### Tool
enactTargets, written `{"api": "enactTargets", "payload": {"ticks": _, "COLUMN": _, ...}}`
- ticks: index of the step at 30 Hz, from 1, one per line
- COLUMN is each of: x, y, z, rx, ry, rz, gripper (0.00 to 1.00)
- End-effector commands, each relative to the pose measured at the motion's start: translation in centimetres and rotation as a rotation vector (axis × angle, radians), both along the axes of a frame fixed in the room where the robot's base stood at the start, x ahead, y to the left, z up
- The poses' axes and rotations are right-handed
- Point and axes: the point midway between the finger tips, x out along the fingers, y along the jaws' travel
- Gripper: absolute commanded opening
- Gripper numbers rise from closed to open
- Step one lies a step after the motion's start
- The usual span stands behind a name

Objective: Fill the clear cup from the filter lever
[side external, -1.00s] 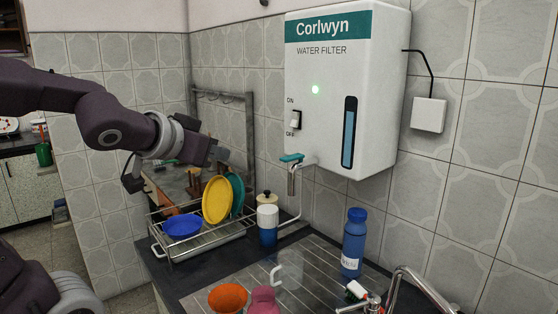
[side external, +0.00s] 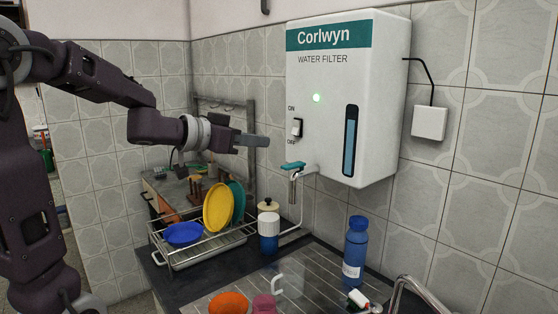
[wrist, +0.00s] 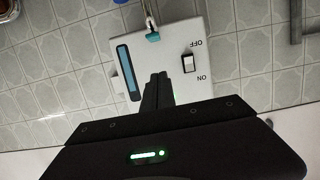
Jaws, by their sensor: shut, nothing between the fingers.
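The white water filter (side external: 345,85) hangs on the tiled wall, with a lit green light. Its teal lever (side external: 293,166) sits on top of the metal spout below the box; it also shows in the wrist view (wrist: 153,37). A pale curved handle (side external: 278,285) on the steel drainboard appears to belong to the clear cup; the cup's body is barely visible. My gripper (side external: 267,141) is shut and empty, left of the filter and slightly above the lever, apart from both. In the wrist view its fingertips (wrist: 158,76) lie over the filter front, below the lever.
The ON/OFF switch (side external: 296,128) is close to my fingertips. A dish rack (side external: 205,243) holds plates and a blue bowl. A blue-and-white container (side external: 268,226) stands below the spout, left of a blue bottle (side external: 355,247). Orange (side external: 229,303) and pink cups stand in front.

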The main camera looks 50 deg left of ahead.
Motion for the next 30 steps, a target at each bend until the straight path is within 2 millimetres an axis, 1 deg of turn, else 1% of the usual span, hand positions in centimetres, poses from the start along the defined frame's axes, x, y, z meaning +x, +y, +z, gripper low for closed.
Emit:
{"api": "enactTargets", "payload": {"ticks": 1, "x": 1.1, "y": 0.0, "z": -0.4, "rx": -0.003, "ry": 0.003, "rz": -0.001, "gripper": 0.0}}
{"api": "enactTargets", "payload": {"ticks": 3, "x": 2.6, "y": 0.0, "z": -0.8, "rx": -0.002, "ry": 0.003, "rz": -0.003, "gripper": 0.0}}
{"api": "enactTargets", "payload": {"ticks": 9, "x": 6.7, "y": 0.0, "z": -1.8, "rx": -0.002, "ry": 0.003, "rz": -0.001, "gripper": 0.0}}
{"api": "enactTargets", "payload": {"ticks": 12, "x": 6.4, "y": 0.0, "z": -3.8, "rx": -0.006, "ry": 0.006, "rz": 0.001, "gripper": 0.0}}
{"api": "enactTargets", "payload": {"ticks": 16, "x": 6.4, "y": 0.0, "z": -5.1, "rx": -0.002, "ry": 0.004, "rz": 0.0, "gripper": 0.0}}
{"api": "enactTargets", "payload": {"ticks": 19, "x": 6.4, "y": 0.0, "z": -5.6, "rx": -0.001, "ry": 0.002, "rz": 0.0, "gripper": 0.0}}
{"api": "enactTargets", "payload": {"ticks": 28, "x": 6.3, "y": 0.0, "z": -5.6, "rx": 0.001, "ry": 0.0, "rz": 0.001, "gripper": 0.0}}
{"api": "enactTargets", "payload": {"ticks": 30, "x": 6.1, "y": -0.1, "z": -6.2, "rx": -0.002, "ry": 0.002, "rz": 0.0, "gripper": 0.0}}
